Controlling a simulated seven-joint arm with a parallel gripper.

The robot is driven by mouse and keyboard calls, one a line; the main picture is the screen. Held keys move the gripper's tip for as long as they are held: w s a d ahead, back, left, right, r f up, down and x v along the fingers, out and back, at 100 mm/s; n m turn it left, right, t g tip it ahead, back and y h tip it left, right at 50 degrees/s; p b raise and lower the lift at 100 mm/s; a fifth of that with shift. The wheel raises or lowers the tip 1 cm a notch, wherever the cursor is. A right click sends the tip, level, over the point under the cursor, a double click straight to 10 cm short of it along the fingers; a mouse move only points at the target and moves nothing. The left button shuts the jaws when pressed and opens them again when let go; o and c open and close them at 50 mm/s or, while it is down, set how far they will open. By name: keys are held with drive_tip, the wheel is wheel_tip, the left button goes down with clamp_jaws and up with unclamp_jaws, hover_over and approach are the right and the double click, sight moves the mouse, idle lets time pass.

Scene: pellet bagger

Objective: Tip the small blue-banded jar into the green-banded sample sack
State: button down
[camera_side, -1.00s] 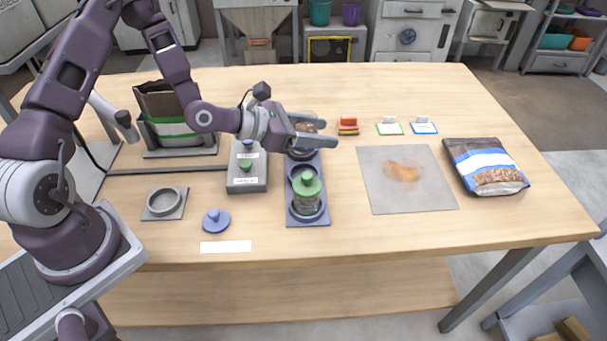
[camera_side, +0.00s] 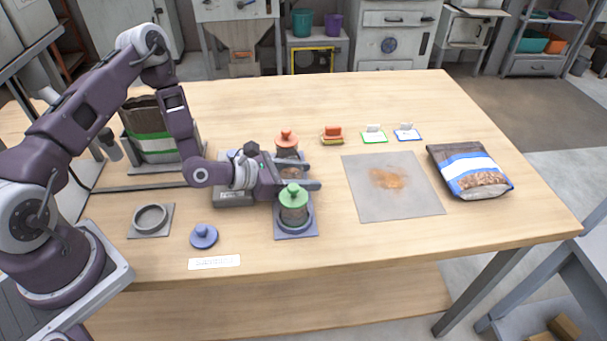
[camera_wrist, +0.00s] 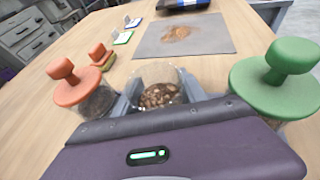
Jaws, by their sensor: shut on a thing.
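The small jar (camera_side: 290,173) is the lidless glass one in the middle of the blue-grey rack, with brown pellets inside it in the wrist view (camera_wrist: 160,77). My gripper (camera_side: 308,173) is low around it, its fingers shut on the jar's sides. The jar looks upright; its blue band is hidden. A blue knobbed lid (camera_side: 204,236) lies on the table at front left. The green-banded sample sack (camera_side: 152,147), brown and open at the top, stands in a grey holder at back left, partly behind my arm.
An orange-lidded jar (camera_side: 286,140) and a green-lidded jar (camera_side: 293,205) stand close on either side of my gripper. A grey mat (camera_side: 365,200) with an orange-brown stain and a blue-banded bag (camera_side: 473,170) lie to the right. A grey ring stand (camera_side: 151,218) is at front left.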

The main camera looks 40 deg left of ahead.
drive_tip(key=shift+f, duration=0.15)
drive_tip(key=c, duration=0.6)
unclamp_jaws()
drive_tip(key=shift+c, duration=0.2)
